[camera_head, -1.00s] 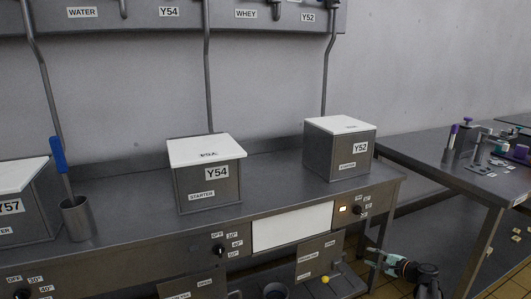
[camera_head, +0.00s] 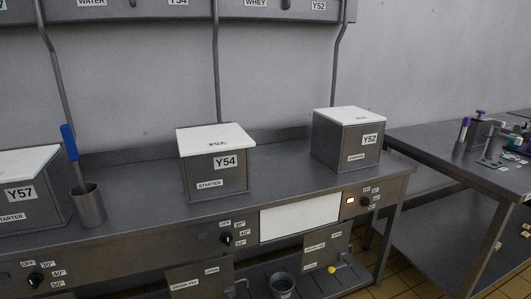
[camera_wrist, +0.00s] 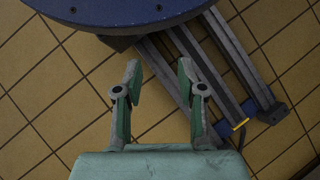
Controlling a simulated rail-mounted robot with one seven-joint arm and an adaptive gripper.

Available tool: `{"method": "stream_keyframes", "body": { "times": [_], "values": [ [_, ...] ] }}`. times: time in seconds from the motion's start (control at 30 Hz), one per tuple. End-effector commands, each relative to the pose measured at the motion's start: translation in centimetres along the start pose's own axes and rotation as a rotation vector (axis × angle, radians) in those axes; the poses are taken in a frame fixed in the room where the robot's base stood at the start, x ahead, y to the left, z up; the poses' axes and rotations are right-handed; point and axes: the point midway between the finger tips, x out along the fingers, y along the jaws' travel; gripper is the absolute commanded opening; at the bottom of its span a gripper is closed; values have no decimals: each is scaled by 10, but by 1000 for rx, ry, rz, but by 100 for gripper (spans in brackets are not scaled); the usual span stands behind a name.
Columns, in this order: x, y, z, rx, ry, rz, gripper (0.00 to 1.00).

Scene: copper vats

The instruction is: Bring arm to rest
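My gripper (camera_wrist: 159,82) shows in the wrist view with its two fingers apart and nothing between them. It points at the yellow tiled floor (camera_wrist: 60,95). A dark blue round part and grey rails lie beyond the fingertips in that view. My arm and gripper are not in the head view now.
A steel counter (camera_head: 130,217) carries lidded boxes Y57 (camera_head: 25,190), Y54 (camera_head: 217,165) and Y52 (camera_head: 347,140). A steel cup (camera_head: 89,207) with a blue-handled tool (camera_head: 69,142) stands between Y57 and Y54. A second table (camera_head: 430,150) with small items stands at right.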

Motion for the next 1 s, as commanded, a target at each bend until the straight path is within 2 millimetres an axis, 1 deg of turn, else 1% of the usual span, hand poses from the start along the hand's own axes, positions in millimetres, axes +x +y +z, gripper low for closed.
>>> {"method": "stream_keyframes", "body": {
  "times": [0.03,0.1,0.2,0.3,0.37,0.4,0.43,0.47,0.67,0.77,1.0],
  "values": [
    [15,2,24,-25,-40,51,40],
    [30,6,42,-50,-78,103,40],
    [48,6,64,-81,-121,151,40],
    [64,4,82,-109,-161,179,40],
    [73,3,88,-128,-181,199,40],
    [74,1,88,-141,-182,210,40],
    [63,0,94,-138,-173,207,40],
    [57,0,96,-137,-165,204,40],
    [30,-3,108,-140,-123,199,40],
    [12,-5,117,-142,-97,197,40],
    [-42,-11,141,-151,-18,192,40]
  ]
}}
